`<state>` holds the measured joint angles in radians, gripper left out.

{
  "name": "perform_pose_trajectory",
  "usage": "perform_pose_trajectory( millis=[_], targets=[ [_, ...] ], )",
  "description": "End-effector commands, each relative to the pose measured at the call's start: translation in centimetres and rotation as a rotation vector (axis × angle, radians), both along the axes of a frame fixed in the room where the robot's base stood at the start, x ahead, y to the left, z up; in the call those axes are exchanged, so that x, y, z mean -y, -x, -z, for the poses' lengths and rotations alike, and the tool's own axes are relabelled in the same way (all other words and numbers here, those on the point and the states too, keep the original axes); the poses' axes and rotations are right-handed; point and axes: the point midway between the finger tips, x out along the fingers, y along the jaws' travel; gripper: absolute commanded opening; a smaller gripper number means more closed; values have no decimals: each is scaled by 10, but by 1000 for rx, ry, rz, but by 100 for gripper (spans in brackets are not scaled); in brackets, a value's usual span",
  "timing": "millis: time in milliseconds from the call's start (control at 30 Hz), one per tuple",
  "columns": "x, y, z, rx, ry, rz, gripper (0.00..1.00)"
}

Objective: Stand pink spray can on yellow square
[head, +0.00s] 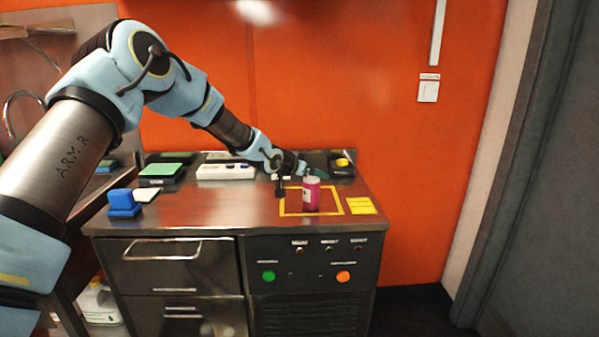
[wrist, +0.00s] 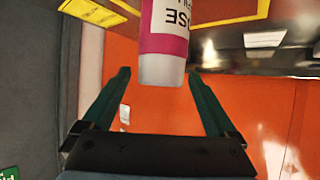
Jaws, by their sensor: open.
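The pink spray can (head: 311,195), pink with a white top and white label, stands upright inside the yellow square (head: 291,214), an outline on the metal counter. Its base is near the front edge of that outline. My gripper (head: 315,173) is just behind and above the can in the head view. In the wrist view, which is upside down, the can (wrist: 164,40) shows beyond and between the two green fingertips of my gripper (wrist: 158,72). The fingers are spread and do not touch it. Part of the yellow square (wrist: 245,12) shows behind the can.
Yellow notes (head: 360,205) lie right of the square. A blue block (head: 123,203), a green-topped pad (head: 160,171) and a white box (head: 226,172) sit further left. A dark tray (head: 342,163) stands at the back right.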

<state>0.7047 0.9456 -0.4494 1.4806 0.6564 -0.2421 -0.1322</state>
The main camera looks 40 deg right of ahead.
Motion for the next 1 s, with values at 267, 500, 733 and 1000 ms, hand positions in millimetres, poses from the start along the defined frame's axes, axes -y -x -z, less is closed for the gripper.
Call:
perform_pose_trajectory(
  millis=[267, 500, 733, 1000],
  targets=[
    [-48, 9, -25, 2, 1, -1, 93],
    [-71, 14, -40, 1, 2, 0, 93],
    [-75, 15, -42, 0, 0, 0, 93],
    [-125, -15, -33, -6, -89, -92, 93]
  ],
)
